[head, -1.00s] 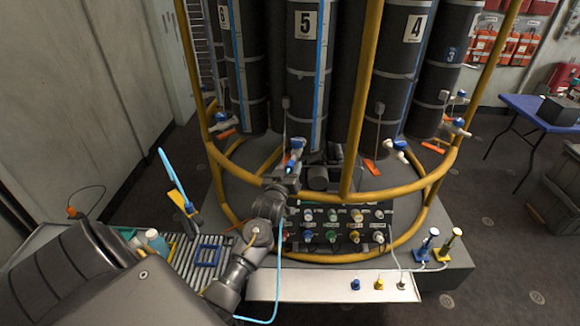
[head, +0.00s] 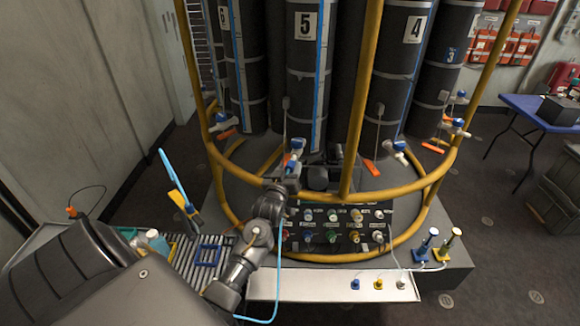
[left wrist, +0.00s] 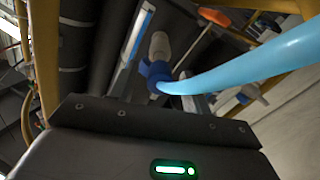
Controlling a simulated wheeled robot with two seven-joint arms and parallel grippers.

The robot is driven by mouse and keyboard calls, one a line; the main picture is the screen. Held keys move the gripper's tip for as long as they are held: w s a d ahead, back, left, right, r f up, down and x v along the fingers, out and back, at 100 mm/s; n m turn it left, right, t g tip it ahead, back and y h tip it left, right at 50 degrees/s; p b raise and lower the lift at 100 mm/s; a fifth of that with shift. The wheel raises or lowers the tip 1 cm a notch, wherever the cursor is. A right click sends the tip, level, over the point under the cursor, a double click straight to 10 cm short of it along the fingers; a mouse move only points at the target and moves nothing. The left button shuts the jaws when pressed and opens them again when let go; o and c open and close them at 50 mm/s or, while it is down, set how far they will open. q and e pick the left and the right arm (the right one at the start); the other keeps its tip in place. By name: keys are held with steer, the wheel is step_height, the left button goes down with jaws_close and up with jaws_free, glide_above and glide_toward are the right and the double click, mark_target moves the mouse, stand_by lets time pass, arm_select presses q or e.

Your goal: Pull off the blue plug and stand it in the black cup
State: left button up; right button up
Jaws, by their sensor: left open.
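A blue plug (head: 297,146) sits on the white fitting below the dark cylinder marked 5, in the head view. It shows larger in the left wrist view (left wrist: 155,73), where a light blue hose (left wrist: 240,68) runs beside or from it; which, I cannot tell. My left gripper (head: 291,168) is open just below and in front of this plug, close to it. In the wrist view the dark gripper body fills the bottom and the plug is just beyond its edge. Contact cannot be told. I cannot make out a black cup for certain. My right gripper is not in view.
Yellow rails (head: 362,100) curve around the cylinders. A panel with coloured connectors (head: 335,228) lies below. Small blue, yellow and grey pieces stand on a pale front shelf (head: 325,287). A roller tray (head: 186,262) is at the left.

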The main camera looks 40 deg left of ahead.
mark_target(289, 169)
arm_select(q)
steer(key=shift+c, duration=0.5)
jaws_close()
steer(key=shift+p+v, duration=1)
steer(key=shift+v, duration=0.55)
steer(key=shift+p+v, duration=0.65)
steer(key=shift+v, duration=0.8)
